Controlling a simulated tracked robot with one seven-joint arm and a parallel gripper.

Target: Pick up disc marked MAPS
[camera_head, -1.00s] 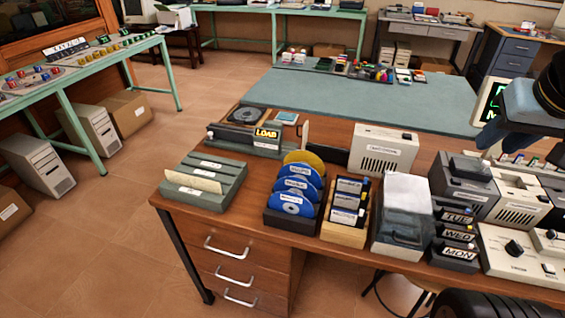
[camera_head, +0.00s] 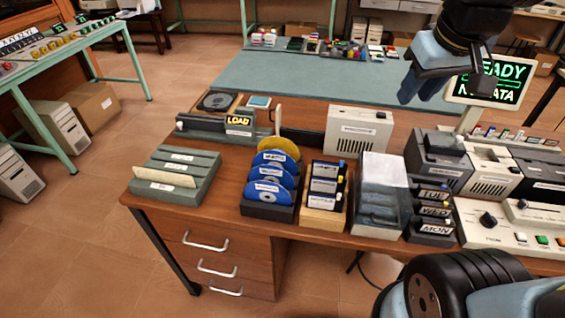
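Several discs stand upright in a dark slotted rack (camera_head: 268,211) near the front of the wooden desk. Blue discs (camera_head: 266,193) stand in front, and a yellow disc (camera_head: 281,147) stands at the back. The discs carry white labels, too small for me to tell which reads MAPS. My gripper (camera_head: 432,88) hangs above the right part of the desk, up and to the right of the rack, apart from the discs. I cannot make out its finger opening, and I see nothing held in it.
A green slotted holder (camera_head: 192,190) stands left of the rack, and a wooden card holder (camera_head: 323,218) right of it. Behind are a LOAD unit (camera_head: 238,121) and a beige speaker box (camera_head: 357,140). A READY screen (camera_head: 500,80) stands behind my gripper. Grey boxes crowd the right.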

